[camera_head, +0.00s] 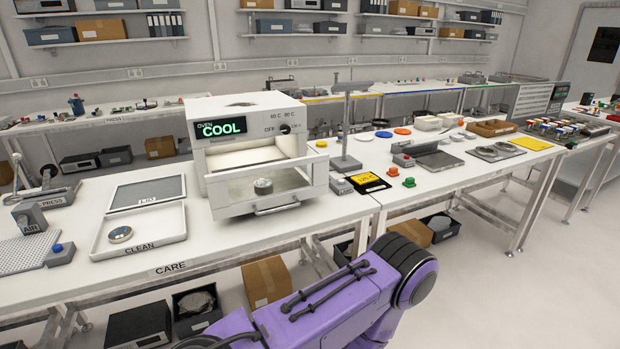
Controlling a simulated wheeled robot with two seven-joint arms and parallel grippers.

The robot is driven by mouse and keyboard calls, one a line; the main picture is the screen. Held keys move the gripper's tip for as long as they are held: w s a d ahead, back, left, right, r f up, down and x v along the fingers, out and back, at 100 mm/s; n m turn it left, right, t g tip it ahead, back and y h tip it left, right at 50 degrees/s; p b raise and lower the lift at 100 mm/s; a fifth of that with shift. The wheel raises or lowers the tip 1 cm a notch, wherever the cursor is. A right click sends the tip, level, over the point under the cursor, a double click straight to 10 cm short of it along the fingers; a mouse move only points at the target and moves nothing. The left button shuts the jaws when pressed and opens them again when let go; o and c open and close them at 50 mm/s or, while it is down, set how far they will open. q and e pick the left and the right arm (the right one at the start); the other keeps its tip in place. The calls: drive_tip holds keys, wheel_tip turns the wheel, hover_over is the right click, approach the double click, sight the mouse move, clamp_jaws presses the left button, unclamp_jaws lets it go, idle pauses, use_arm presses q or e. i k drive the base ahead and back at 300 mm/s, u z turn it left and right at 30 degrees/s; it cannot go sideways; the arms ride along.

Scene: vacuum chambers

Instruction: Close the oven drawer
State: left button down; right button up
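The oven (250,118) is a white box on the front table with a green "COOL" display and a knob. Its drawer (265,187) is pulled out toward the front, with a bar handle (277,208) along its lower front. A small round metal part (263,186) sits inside the drawer. A purple arm of mine reaches in at the bottom centre, in front of and below the table edge. Neither gripper shows in the view.
A white "CLEAN" tray (138,243) with a round part in it and a lid (147,192) lie left of the oven. A post stand (346,162) and a yellow-marked device (367,181) stand close on the right. The floor at right is clear.

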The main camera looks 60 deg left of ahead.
sight(231, 191)
drive_tip(key=u, duration=0.7)
drive_tip(key=i, duration=0.7)
drive_tip(key=u, duration=0.8)
